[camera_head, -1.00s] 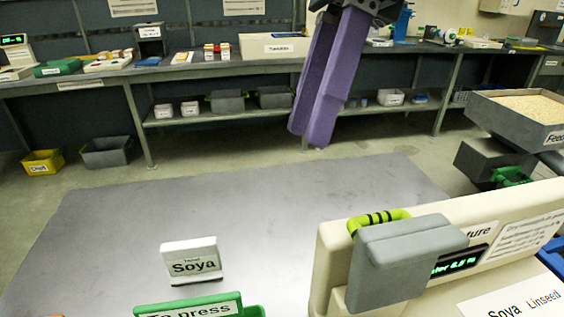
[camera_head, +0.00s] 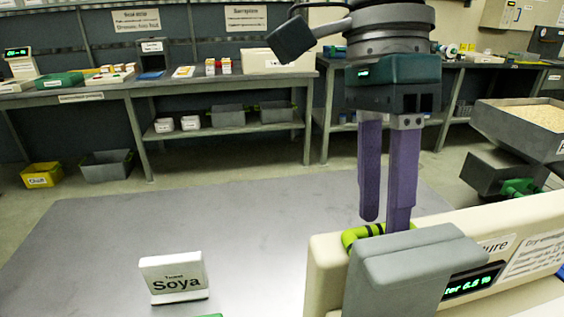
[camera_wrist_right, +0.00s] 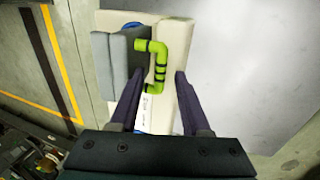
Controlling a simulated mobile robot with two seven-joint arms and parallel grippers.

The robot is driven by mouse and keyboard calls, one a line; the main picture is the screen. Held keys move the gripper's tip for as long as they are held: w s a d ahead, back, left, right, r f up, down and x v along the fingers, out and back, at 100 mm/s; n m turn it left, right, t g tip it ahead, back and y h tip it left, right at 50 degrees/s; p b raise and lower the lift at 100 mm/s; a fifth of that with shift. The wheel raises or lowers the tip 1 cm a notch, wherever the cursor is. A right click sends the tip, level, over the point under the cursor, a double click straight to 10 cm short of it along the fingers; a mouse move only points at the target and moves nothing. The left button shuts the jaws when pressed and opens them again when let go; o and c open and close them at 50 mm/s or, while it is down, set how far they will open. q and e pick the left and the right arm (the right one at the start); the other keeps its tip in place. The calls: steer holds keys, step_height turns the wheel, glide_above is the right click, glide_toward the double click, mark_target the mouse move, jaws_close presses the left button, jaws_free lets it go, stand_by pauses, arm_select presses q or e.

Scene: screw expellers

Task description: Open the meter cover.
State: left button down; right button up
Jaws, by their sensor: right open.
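The meter is a cream box (camera_head: 325,270) at the lower right of the head view. Its grey cover (camera_head: 412,268) is closed over part of the front, beside a green readout (camera_head: 470,284). A lime-green handle with dark bands (camera_head: 362,236) is on the cover's far side. My right gripper (camera_head: 386,222), with purple fingers, points down just above the handle. In the right wrist view the handle (camera_wrist_right: 157,66) lies ahead of the open fingers (camera_wrist_right: 158,78), between their lines and apart from them. My left gripper is not in view.
A white Soya sign (camera_head: 174,278) stands on the grey table (camera_head: 250,215) to the left. A tray of grain (camera_head: 520,118) is at the right. A long bench (camera_head: 90,92) with bins lies at the back. The table's middle is clear.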

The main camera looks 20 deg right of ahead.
steer(key=shift+c, duration=0.2)
jaws_close()
stand_by(1.3)
